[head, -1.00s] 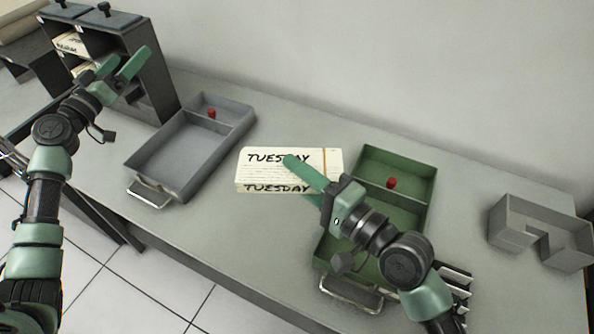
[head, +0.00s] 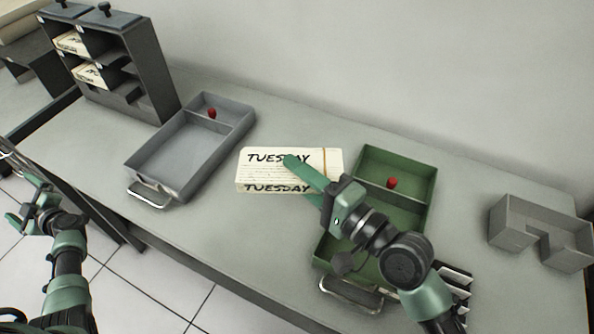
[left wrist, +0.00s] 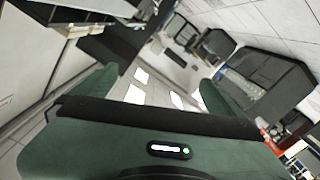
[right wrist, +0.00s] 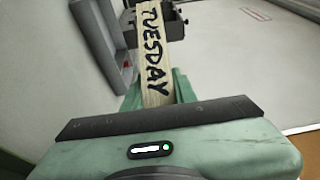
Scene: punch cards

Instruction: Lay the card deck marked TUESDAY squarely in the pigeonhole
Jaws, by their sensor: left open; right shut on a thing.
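The TUESDAY card deck (head: 262,172) is a thick cream block with black lettering on its top and front and a band near its right end. My right gripper (head: 305,178) is shut on it, with one finger across the top face, between the grey and green trays. It also shows between the fingers in the right wrist view (right wrist: 154,60). The dark pigeonhole rack (head: 150,75) stands at the back left, with cream decks in two of its compartments (head: 72,43). My left gripper (head: 28,208) is open and empty at the left edge, away from the rack.
A grey tray (head: 160,190) with a red knob lies left of the deck. A green tray (head: 428,175) with a red knob lies partly under my right arm. A grey notched holder (head: 512,220) stands at the right. Bare bench lies behind the trays.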

